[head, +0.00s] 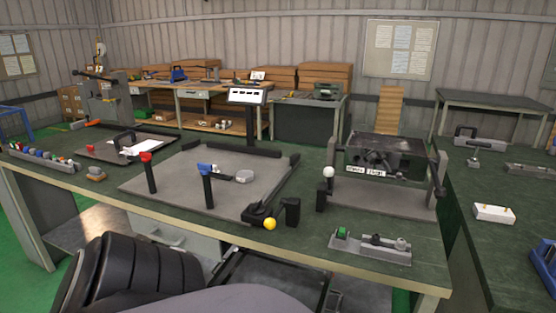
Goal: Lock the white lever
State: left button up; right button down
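The white lever shows as a white ball knob (328,172) on a dark upright arm at the left side of a black fixture (385,158) on the green workbench. The knob sits near the top of its arm, beside the fixture's left post. Whether its lock is engaged is too small to tell. Neither of my grippers can be made out in the head view, and nothing is seen touching the lever. A dark ribbed part of my own body fills the lower left.
The green bench (408,252) also holds a red-topped lever (147,172), a blue-topped lever (207,185), a yellow knob (270,224) and a small grey block with a green button (370,246). A low grey tray (180,190) lies left of the fixture.

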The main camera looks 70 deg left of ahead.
aim_at(328, 171)
jog(key=u, duration=2.4)
